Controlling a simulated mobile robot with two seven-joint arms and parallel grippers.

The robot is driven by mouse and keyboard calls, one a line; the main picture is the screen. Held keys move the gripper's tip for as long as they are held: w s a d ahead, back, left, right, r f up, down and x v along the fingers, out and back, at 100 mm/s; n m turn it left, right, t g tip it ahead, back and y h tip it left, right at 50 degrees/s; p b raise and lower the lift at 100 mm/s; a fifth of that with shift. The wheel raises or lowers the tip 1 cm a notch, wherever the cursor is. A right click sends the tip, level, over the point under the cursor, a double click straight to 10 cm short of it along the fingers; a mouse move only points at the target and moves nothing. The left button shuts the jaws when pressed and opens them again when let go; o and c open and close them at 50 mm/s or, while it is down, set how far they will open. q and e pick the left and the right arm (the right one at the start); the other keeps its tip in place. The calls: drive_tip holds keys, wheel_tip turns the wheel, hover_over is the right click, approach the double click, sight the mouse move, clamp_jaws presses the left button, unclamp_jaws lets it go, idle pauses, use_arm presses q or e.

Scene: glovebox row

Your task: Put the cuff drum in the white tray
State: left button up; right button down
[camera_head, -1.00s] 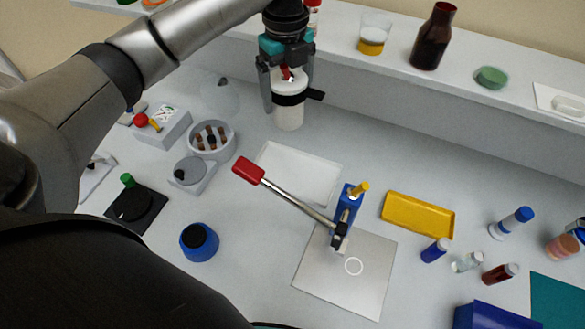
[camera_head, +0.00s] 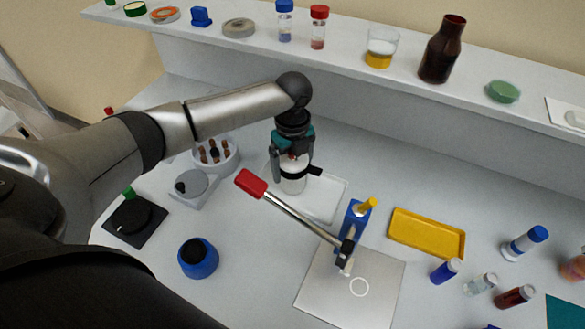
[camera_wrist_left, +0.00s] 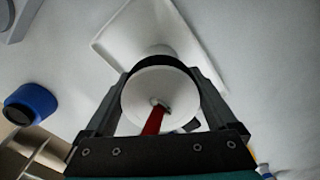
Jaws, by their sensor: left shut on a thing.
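The cuff drum (camera_head: 292,184) is a white cylinder with a black band and a black tab on its side. My left gripper (camera_head: 294,172) points down and is shut on it. The drum is upright over the left part of the white tray (camera_head: 328,192); I cannot tell whether its base touches the tray floor. In the left wrist view the drum's round white top (camera_wrist_left: 140,88) with a red piece shows between the fingers, and the tray's rim (camera_wrist_left: 103,45) lies behind it. My right gripper is not in view.
A lever press with a red handle (camera_head: 251,183) reaches across near the tray's front. A round holder of brown vials (camera_head: 214,155) stands to the left, a blue pot (camera_head: 198,258) in front. A yellow tray (camera_head: 427,233) lies to the right. A raised shelf (camera_head: 340,72) runs behind.

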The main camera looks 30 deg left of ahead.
use_arm(q)
drive_tip(key=shift+f, duration=0.4)
drive_tip(key=shift+f, duration=0.15)
drive_tip(key=o, duration=1.3)
wheel_tip(320, 180, up, 12)
drive_tip(key=shift+r+p, duration=0.2)
drive_tip(key=shift+p, duration=0.65)
